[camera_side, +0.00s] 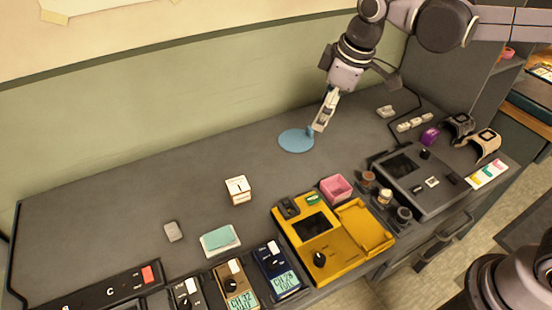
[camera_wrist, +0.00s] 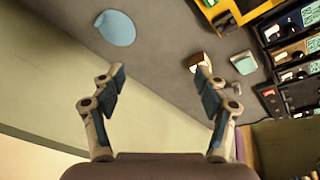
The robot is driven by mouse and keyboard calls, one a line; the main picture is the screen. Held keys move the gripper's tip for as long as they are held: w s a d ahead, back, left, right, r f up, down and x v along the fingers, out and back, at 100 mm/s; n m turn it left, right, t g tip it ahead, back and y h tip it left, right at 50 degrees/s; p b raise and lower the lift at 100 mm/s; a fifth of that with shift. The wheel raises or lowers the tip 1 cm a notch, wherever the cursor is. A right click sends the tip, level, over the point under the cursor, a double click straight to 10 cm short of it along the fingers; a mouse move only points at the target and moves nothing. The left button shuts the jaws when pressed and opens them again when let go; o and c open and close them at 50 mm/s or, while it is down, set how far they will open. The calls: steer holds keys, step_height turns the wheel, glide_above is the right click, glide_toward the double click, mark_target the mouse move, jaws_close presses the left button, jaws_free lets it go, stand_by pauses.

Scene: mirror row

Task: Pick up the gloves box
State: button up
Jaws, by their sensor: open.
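A small white box (camera_side: 238,190) with dark marks on its top stands in the middle of the grey counter; it is the likeliest gloves box, but I cannot read its label. It also shows in the wrist view (camera_wrist: 200,63), white with brown sides, just beyond the right finger. My gripper (camera_side: 320,122) is near the back wall, beside the blue disc (camera_side: 296,141), up and to the right of the box in the side view. In the wrist view my gripper (camera_wrist: 158,85) has its fingers wide apart with nothing between them.
Several meters line the front edge. The counter's back left is clear.

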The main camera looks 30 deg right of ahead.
steer(key=w+a+f+n+g, duration=0.2)
steer(key=w+a+f+n, duration=0.25)
steer(key=a, duration=0.55)
steer(key=n+g+h, duration=0.1)
steer(key=n, duration=0.3)
glide_toward(235, 186)
steer(key=shift+w+f, duration=0.25)
steer(key=shift+w, duration=0.1)
steer(key=shift+s+f, duration=0.15)
steer(key=shift+f, duration=2.45)
steer(key=shift+s+f, duration=0.1)
steer(key=shift+f, duration=2.5)
steer(key=c, duration=1.3)
